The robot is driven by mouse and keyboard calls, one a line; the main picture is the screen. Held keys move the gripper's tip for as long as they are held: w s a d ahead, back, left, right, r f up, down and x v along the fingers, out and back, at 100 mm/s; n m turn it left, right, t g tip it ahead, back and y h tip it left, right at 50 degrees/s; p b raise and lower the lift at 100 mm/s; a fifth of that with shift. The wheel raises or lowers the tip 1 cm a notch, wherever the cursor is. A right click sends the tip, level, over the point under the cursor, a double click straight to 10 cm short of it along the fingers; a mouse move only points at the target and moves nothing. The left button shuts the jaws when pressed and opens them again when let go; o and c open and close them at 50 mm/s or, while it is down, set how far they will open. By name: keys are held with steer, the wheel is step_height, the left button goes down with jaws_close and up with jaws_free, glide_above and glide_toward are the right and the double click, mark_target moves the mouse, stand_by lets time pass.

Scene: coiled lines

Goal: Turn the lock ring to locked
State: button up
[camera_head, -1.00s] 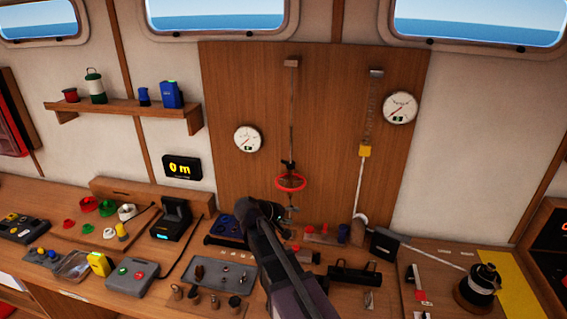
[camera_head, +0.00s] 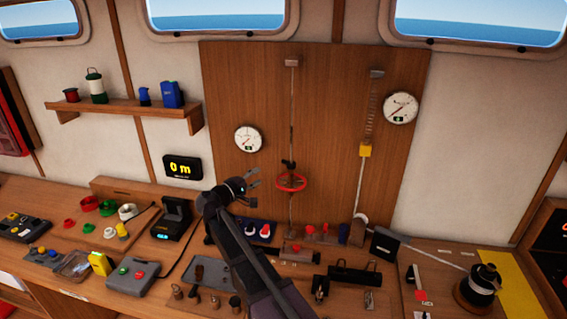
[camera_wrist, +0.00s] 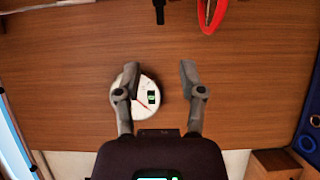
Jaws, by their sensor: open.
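The red ring (camera_head: 291,183), which I take to be the lock ring, sits around the thin vertical line on the wooden panel, with a small black fitting (camera_head: 288,165) just above it. I cannot read whether it is locked. In the wrist view the ring (camera_wrist: 211,15) is cut off by the top edge. My gripper (camera_head: 254,178) is open and empty, to the left of the ring and apart from it. In the wrist view my gripper (camera_wrist: 158,75) has its fingers spread, with a white gauge (camera_wrist: 145,97) behind them on the panel.
Below, the bench holds a grey tray (camera_head: 212,271), a black clamp (camera_head: 354,274) and a reel (camera_head: 481,286). The panel around the ring is mostly clear.

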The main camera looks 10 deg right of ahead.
mark_target(283, 162)
steer(key=shift+d, duration=0.1)
steer(key=x, duration=1.3)
steer(key=shift+w+d, duration=0.25)
steer(key=shift+w, duration=0.05)
jaws_close()
